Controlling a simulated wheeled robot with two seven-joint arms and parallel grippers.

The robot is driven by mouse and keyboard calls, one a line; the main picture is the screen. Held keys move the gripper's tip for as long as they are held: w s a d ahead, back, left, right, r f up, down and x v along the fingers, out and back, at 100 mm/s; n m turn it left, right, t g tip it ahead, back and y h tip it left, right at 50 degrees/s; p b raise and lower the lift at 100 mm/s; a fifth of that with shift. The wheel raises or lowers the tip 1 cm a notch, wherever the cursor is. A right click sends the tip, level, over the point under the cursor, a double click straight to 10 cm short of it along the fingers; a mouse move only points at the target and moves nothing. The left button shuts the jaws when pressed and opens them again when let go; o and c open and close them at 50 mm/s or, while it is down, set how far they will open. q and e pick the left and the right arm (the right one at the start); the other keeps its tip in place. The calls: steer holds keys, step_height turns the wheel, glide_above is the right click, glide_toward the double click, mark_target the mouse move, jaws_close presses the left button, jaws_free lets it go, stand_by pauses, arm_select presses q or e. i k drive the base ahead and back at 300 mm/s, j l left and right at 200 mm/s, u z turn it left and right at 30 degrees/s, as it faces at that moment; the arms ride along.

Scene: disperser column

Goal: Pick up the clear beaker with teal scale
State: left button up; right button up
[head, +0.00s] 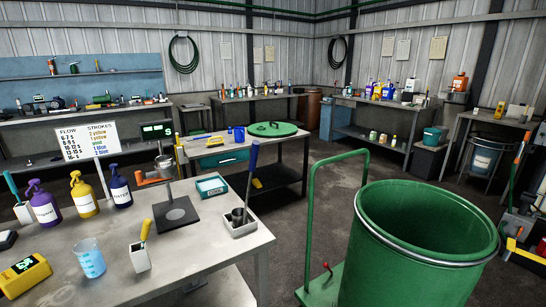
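The clear beaker with a teal scale (90,259) stands upright on the near left workbench (190,262). Its lower part looks blue, either from liquid or from the scale marks; I cannot tell which. It stands apart between a yellow device with a green display (24,276) and a white holder (140,258) with a yellow-handled tool in it. Neither my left gripper nor my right gripper shows in the head view.
Purple, yellow and navy pump bottles (84,200) stand behind the beaker. A black plate stand (175,213) and a grey caddy (236,224) are to the right. A large green drum (400,270) on a green cart stands right of the bench.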

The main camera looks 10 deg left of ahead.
mark_target(88, 251)
steer(key=u, duration=1.55)
steer(key=i+j+u, duration=0.2)
steer(key=j, duration=0.15)
